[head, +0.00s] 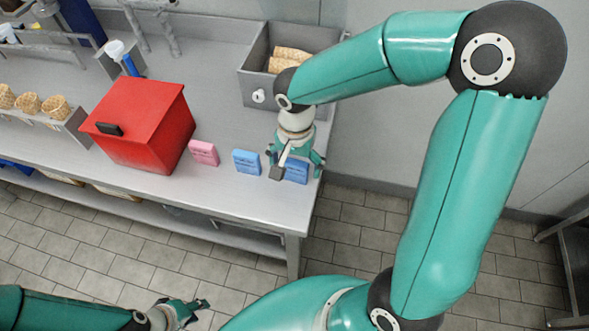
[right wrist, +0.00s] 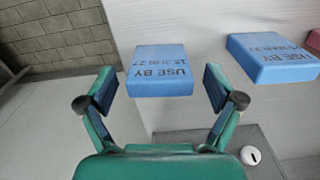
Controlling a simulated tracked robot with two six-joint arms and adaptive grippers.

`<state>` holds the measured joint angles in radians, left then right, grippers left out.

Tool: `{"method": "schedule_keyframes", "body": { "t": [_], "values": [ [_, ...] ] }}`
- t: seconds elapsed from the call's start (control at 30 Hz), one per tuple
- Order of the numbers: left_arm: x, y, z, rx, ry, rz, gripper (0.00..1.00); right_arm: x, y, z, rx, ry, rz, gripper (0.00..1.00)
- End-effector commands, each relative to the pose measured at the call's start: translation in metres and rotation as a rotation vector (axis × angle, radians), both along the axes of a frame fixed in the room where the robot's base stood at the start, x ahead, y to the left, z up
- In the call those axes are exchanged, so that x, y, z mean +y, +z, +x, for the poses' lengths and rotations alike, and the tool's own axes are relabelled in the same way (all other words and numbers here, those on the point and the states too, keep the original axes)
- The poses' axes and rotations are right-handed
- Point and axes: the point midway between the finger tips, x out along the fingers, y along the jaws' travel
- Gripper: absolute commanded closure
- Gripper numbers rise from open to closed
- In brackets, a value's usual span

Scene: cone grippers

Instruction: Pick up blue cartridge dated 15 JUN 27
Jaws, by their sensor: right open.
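The blue cartridge printed "USE BY 15 JUN 27" lies between the fingertips of my open right gripper in the right wrist view (right wrist: 160,72), its print upside down. A gap shows on both sides of it. In the head view this cartridge (head: 297,172) is near the table's right end, partly hidden by my right gripper (head: 296,163). A second blue cartridge (head: 246,162) is to its left; in the right wrist view it (right wrist: 275,58) reads "USE BY" with a MAR 27 date. My left gripper (head: 200,311) is low in the head view, away from the table; its opening is unclear.
A pink cartridge (head: 203,153) stands left of the blue ones, beside a red box (head: 145,118) with a black handle. A grey bin (head: 255,83) holding tan items is at the back, near my right arm. The metal table (head: 232,193) ends just right of the cartridges.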

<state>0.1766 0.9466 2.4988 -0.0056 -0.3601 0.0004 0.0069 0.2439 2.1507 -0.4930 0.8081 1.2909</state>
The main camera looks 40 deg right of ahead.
Motion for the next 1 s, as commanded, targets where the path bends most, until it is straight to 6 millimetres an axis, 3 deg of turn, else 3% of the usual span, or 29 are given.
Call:
{"method": "schedule_keyframes", "body": {
  "t": [0.07,0.43,0.77,1.0],
  "values": [
    [0.0,0.0,0.0,0.0,0.0,0.0,0.63,0.0,0.0,0.0,0.0,0.0,0.0,0.12],
    [0.0,0.0,0.0,0.0,0.0,0.0,0.63,0.0,0.001,0.0,-0.001,0.0,0.001,0.73],
    [0.0,0.0,0.0,0.0,0.0,0.0,0.63,0.0,0.003,0.0,-0.001,0.0,0.0,0.75],
    [0.0,0.0,0.0,0.0,0.0,0.0,0.63,0.0,0.022,0.001,-0.005,0.0,-0.001,0.75]
  ]
}}
